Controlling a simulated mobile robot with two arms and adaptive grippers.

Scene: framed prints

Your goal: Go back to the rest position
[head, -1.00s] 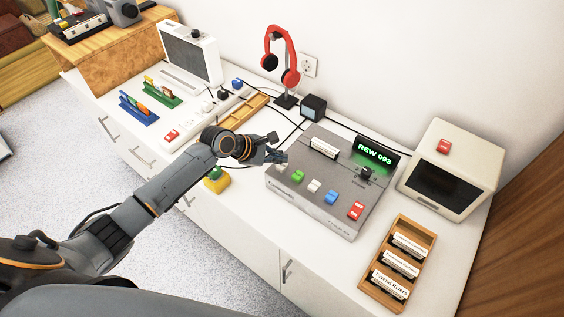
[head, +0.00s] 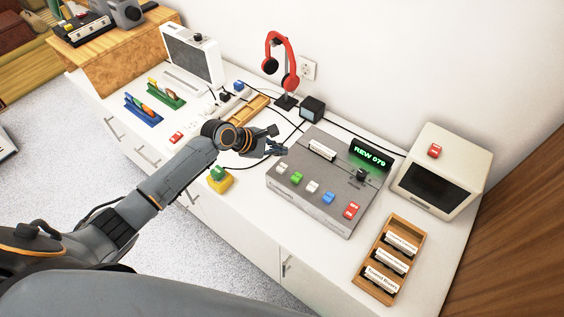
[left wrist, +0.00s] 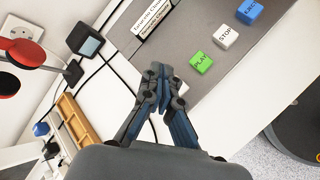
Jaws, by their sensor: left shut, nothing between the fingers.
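My left gripper (head: 277,141) is shut and empty. It hovers at the left edge of the grey cassette deck (head: 340,209), whose green display (head: 371,155) reads "REW 079". In the left wrist view the shut fingertips (left wrist: 158,72) are near the deck's edge, beside the green PLAY key (left wrist: 201,62) and apart from it. The white STOP key (left wrist: 227,36) and a blue key (left wrist: 250,11) lie farther along. My right gripper is in neither view.
A wooden tray of cassettes (head: 361,272) lies right of the deck, near a beige monitor (head: 462,150). Red headphones (head: 291,50) hang on a stand behind. A yellow box with a green button (head: 219,181) sits at the counter's front edge, below my left arm. Floor is clear in front.

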